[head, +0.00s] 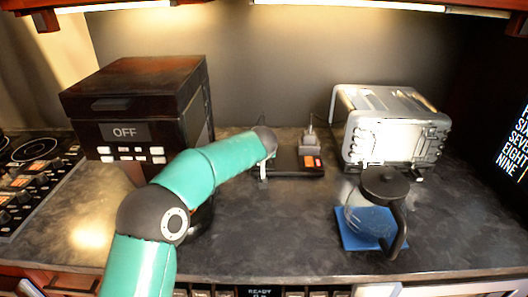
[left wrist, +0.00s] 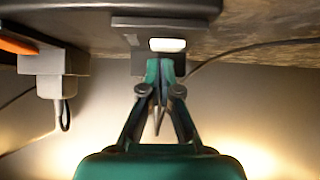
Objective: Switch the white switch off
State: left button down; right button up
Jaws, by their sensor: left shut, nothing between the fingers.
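The white switch (left wrist: 167,45) is a small bright rounded rectangle on a dark block in the left wrist view. The fingertips of my left gripper (left wrist: 160,66) are together just below it in that picture, shut and empty; I cannot tell if they touch the block. In the head view my left arm reaches from the lower left to the dark power strip (head: 289,166) on the counter. There its hand hides the strip's left end, and I cannot make out the white switch. My right gripper is not in view.
An orange switch (head: 311,161) and a grey plug (head: 309,140) are on the strip's right side. A dark box marked OFF (head: 140,90) stands left, a silver toaster oven (head: 395,130) right. A glass jug (head: 372,205) stands on a blue mat (head: 350,238). The counter's front middle is clear.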

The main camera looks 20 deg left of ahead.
pick_arm(q)
jog(key=v, duration=1.2)
jog(key=shift+f, duration=0.1)
